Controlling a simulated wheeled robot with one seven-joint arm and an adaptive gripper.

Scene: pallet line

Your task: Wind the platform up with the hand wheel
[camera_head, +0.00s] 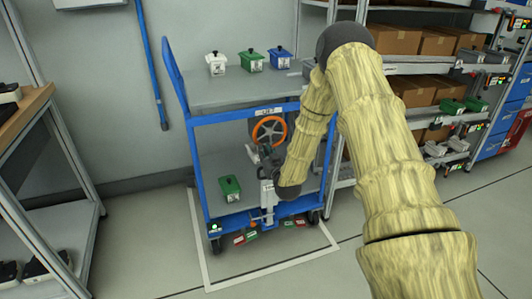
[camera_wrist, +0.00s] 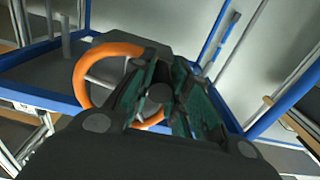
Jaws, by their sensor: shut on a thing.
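The orange hand wheel (camera_head: 256,127) is on the front of a blue-framed trolley (camera_head: 199,160), below its labelled upper edge. In the wrist view the wheel's orange rim (camera_wrist: 84,72) curves around behind my fingers. My gripper (camera_head: 262,152) is at the wheel's lower side. In the wrist view my gripper (camera_wrist: 165,92) has its dark green fingers closed around a round grey knob (camera_wrist: 160,93) at the wheel. The fingers hide part of the rim. The trolley's grey upper platform (camera_head: 215,97) is level and carries white, green and blue small containers.
A green container (camera_head: 230,188) stands on the lower deck. Several red and green pieces (camera_head: 250,235) hang or lie at the trolley's front bottom. A shelf rack with cardboard boxes (camera_head: 397,40) stands close on the right. Open floor (camera_head: 150,255) lies at the front left.

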